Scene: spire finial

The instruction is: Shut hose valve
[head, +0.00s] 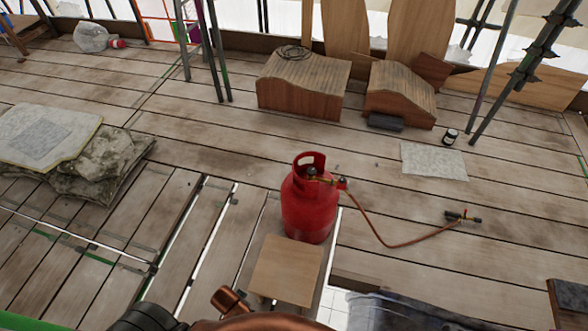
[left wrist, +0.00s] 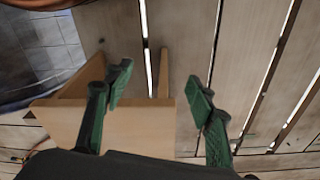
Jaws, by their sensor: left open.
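A red gas cylinder (head: 308,212) stands upright on the plank deck in the head view. A brass-coloured fitting and a small dark-and-red valve part (head: 342,184) sit at its top right. An orange-red hose (head: 385,240) runs from there across the planks to a dark torch-like fitting (head: 462,216). In the left wrist view my left gripper (left wrist: 160,83) has its green-black fingers apart with nothing between them, above a light wooden piece (left wrist: 135,125) and planks. The cylinder and valve do not show in that view. My right gripper is in neither view.
A small wooden board or stool top (head: 287,270) is just in front of the cylinder. Two brown wooden blocks (head: 300,95) (head: 402,103) and a grey mat (head: 433,161) lie behind it. Scaffold poles (head: 215,50) rise at the back. Planks right of the cylinder are mostly clear.

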